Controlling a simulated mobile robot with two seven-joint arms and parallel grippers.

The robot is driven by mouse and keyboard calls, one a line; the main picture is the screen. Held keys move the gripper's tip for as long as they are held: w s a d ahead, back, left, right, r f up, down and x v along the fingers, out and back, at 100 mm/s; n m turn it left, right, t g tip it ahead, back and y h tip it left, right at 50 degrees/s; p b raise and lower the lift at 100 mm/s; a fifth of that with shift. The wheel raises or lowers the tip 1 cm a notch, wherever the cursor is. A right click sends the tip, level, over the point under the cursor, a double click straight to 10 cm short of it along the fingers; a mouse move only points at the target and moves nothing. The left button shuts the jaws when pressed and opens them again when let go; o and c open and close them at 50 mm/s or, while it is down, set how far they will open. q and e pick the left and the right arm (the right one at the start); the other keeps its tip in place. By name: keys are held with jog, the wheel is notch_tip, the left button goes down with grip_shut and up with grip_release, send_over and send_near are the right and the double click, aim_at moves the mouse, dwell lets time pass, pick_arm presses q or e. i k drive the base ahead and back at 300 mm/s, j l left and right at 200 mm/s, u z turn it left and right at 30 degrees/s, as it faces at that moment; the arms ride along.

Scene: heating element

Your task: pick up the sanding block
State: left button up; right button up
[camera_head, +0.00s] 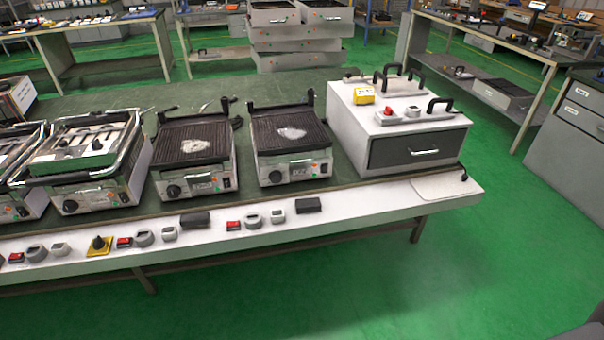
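No thing here is plainly marked as the sanding block. Two small dark rectangular blocks lie on the white front ledge of the bench: a left dark block (195,219) and a right dark block (308,205). I cannot tell which of these is the sanding block. Neither of my grippers shows in the head view.
Several contact grills stand on the bench, among them an open one (291,145) beside the white cabinet (345,124). The ledge (350,212) also holds red switches and grey knobs. Green floor (400,285) is clear in front. Other workbenches stand behind.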

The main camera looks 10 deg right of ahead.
aim_at(308, 205)
jog(key=i+l+u, duration=0.8)
jog(key=l, duration=0.35)
jog(key=i+l+u, duration=0.25)
jog(key=l, duration=0.25)
